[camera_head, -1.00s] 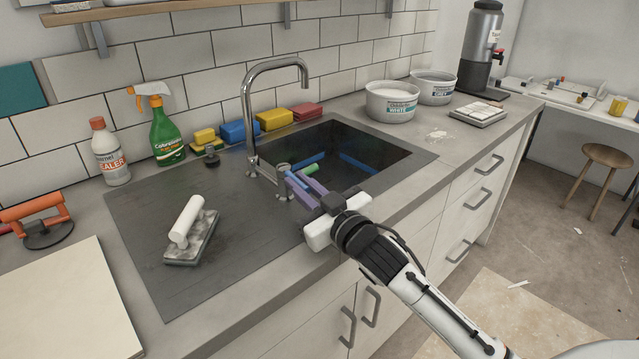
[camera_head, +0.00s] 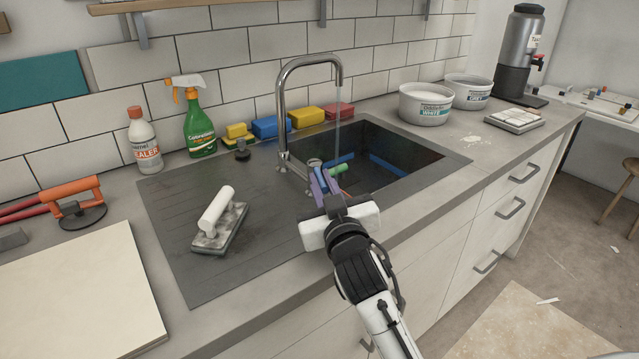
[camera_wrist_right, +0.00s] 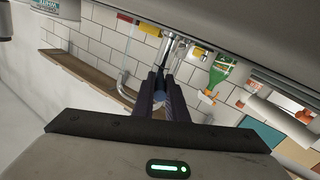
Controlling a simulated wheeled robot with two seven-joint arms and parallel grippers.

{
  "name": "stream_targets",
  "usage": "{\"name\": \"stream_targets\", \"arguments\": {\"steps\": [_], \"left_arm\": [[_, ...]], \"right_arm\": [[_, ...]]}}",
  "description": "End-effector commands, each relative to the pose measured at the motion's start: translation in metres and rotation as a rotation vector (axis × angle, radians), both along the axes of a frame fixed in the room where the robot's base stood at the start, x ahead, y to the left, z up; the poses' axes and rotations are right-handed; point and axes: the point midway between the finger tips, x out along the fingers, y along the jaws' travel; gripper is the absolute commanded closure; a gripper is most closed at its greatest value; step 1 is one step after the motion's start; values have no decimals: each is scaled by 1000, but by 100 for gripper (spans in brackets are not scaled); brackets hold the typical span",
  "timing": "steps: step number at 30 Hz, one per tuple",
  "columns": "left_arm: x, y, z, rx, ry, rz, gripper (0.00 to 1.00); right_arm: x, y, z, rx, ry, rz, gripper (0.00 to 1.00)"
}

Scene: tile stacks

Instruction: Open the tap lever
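The chrome tap (camera_head: 283,110) stands at the back of the sink, its spout arching right. A thin stream of water (camera_head: 338,125) falls from the spout into the dark basin (camera_head: 420,152). A short round grey part (camera_head: 313,162), perhaps the lever end, shows at the tap's foot. My right gripper (camera_head: 322,172) is low in front of it, its purple fingers pointing at it. In the right wrist view the fingers (camera_wrist_right: 165,70) stand a little apart, pointing at the tap body (camera_wrist_right: 174,45). Contact with the lever is unclear. My left gripper is not in view.
A grey float with a white handle (camera_head: 219,222) lies on the drainer. A green spray bottle (camera_head: 200,130), a white sealer bottle (camera_head: 144,145) and coloured sponges (camera_head: 270,127) line the wall. White tubs (camera_head: 425,105) stand right of the sink. A green item (camera_head: 338,168) shows beside the fingers.

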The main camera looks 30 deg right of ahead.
Motion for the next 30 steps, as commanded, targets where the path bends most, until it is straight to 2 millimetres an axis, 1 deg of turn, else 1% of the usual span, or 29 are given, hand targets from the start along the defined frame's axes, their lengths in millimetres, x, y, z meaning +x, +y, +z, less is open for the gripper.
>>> {"name": "stream_targets", "arguments": {"steps": [1, 3, 11, 14, 17, 24, 27, 30], "left_arm": [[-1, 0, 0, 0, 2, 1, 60], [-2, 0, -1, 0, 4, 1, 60], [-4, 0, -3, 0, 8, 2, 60], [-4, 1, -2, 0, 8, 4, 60], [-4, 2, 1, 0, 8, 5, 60], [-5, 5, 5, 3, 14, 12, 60], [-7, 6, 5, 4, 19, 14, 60], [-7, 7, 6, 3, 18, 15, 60]], "right_arm": [[0, 1, 0, 1, 0, 2, 80], [0, 1, 0, 1, 0, 2, 69], [0, 0, 1, 0, -1, 1, 69], [1, 0, 6, -1, -3, 2, 69], [1, 0, 21, -1, -6, 1, 69], [1, 1, 68, -1, -6, 1, 69], [1, 1, 84, 0, -6, 3, 69], [1, 1, 94, 0, -4, 2, 69]]}}
